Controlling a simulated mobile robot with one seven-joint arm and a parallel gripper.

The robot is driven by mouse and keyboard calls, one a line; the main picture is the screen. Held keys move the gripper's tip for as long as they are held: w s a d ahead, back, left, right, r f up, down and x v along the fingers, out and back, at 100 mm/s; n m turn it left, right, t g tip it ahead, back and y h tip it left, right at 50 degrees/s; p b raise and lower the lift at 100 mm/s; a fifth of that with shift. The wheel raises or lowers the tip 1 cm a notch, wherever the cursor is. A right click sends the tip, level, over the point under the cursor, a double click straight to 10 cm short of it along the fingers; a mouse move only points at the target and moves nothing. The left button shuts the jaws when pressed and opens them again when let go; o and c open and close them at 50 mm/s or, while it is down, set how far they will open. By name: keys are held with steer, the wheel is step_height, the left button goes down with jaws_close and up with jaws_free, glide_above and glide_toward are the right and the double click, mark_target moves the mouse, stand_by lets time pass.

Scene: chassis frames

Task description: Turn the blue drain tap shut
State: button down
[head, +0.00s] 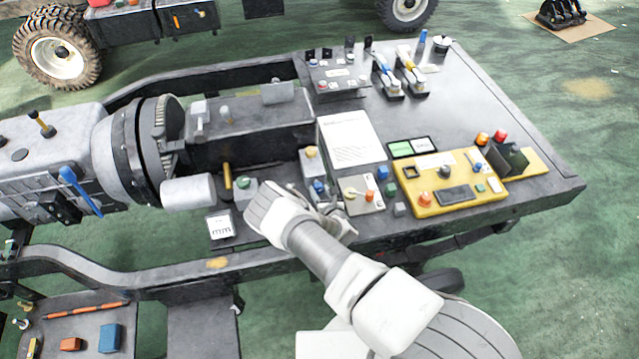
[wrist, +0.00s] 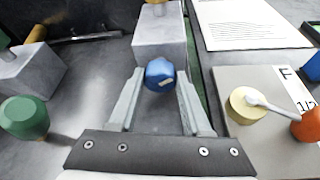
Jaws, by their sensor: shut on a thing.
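The blue drain tap (wrist: 160,74) is a round faceted blue knob with a small pale mark on its front. It sits between the two fingertips of my gripper (wrist: 159,82), which is shut on it. In the head view the blue tap (head: 318,186) shows just beyond my gripper (head: 320,196), whose fingers are partly hidden by my wrist. The tap's stem and base are hidden in the wrist view.
A grey block (wrist: 158,38) with a yellow top stands just behind the tap. A green knob (wrist: 24,117) is at left. At right a panel (wrist: 262,82) carries a cream dial with a white pointer (wrist: 270,104) and an orange knob (wrist: 306,123). A white sheet (head: 351,139) lies behind.

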steer(key=shift+d+m+y+p, duration=0.15)
steer(key=shift+m+y+p, duration=0.5)
steer(key=shift+m, duration=0.25)
steer(key=shift+d+f+m+y, duration=0.1)
steer(key=shift+f+m+y, duration=0.05)
steer(key=shift+m+y, duration=1.05)
steer(key=shift+m+h, duration=0.25)
steer(key=shift+m, duration=0.05)
steer(key=c, duration=0.6)
jaws_free()
steer(key=b+v, duration=0.1)
steer(key=v, duration=1.6)
steer(key=shift+s, duration=0.15)
